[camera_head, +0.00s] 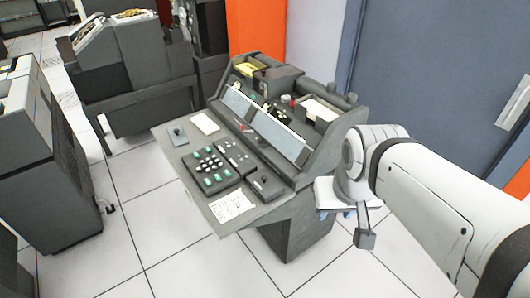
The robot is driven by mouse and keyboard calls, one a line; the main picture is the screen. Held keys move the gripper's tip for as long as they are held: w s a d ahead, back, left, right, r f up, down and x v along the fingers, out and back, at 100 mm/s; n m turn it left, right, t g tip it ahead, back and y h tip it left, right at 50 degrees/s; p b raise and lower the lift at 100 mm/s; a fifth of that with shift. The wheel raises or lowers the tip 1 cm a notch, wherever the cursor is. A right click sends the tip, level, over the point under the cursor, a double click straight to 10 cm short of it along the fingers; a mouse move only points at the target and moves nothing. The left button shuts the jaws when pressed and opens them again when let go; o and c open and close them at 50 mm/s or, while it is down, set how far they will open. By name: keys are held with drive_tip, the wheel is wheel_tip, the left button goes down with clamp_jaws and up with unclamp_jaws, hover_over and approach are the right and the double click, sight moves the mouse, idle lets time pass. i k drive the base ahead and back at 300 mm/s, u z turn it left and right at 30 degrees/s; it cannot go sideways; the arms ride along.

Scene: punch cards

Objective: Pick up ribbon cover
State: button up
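A grey keypunch machine (215,218) stands in the middle of the head view, with a keyboard on its desk and a raised upper housing behind. A dark box-like cover (279,80) sits on top of the housing, between a yellow card stack and a white card stack. It may be the ribbon cover, but I cannot tell for sure. My white arm comes in from the right. My gripper (364,238) hangs beside the machine's right side, apart from that cover. Only a dark grey end part shows, so its opening is unclear. I see nothing held.
The keyboard (212,170) and a paper note (231,206) lie on the desk. Other grey machines (130,60) stand at the left and back left. A blue-grey panel (440,70) rises behind my arm. White tiled floor (110,255) is clear in front.

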sight(264, 186)
drive_tip(key=u, duration=0.05)
drive_tip(key=i, duration=1)
drive_tip(key=z, duration=0.05)
